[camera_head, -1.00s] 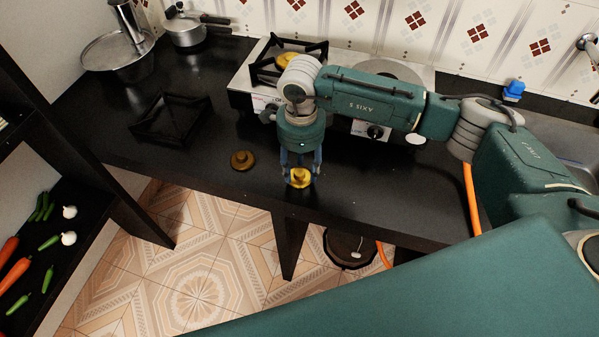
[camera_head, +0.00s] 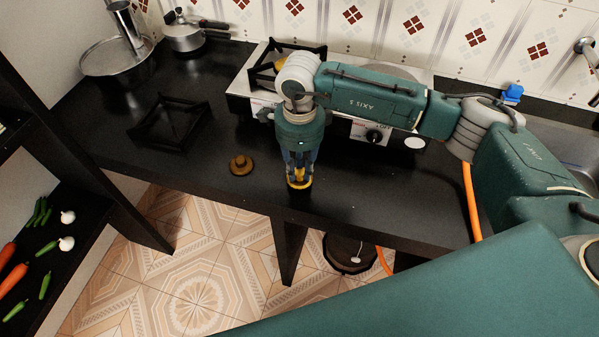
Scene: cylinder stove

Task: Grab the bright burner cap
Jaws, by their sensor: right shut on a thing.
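The bright yellow burner cap (camera_head: 299,184) is at the front edge of the black counter, under my right gripper (camera_head: 299,177). The gripper points down and its fingers are shut on the cap, hiding part of it. I cannot tell whether the cap still touches the counter. A darker, brownish burner cap (camera_head: 241,165) lies on the counter to the left of the gripper. My left gripper is not in view.
A black pan support (camera_head: 172,122) lies on the counter at left. The stove (camera_head: 240,88) stands behind my right arm, with another yellow cap (camera_head: 282,64) under its grate. A pot (camera_head: 183,38) and a steel pan (camera_head: 118,62) stand back left. The counter's front edge (camera_head: 215,199) is close.

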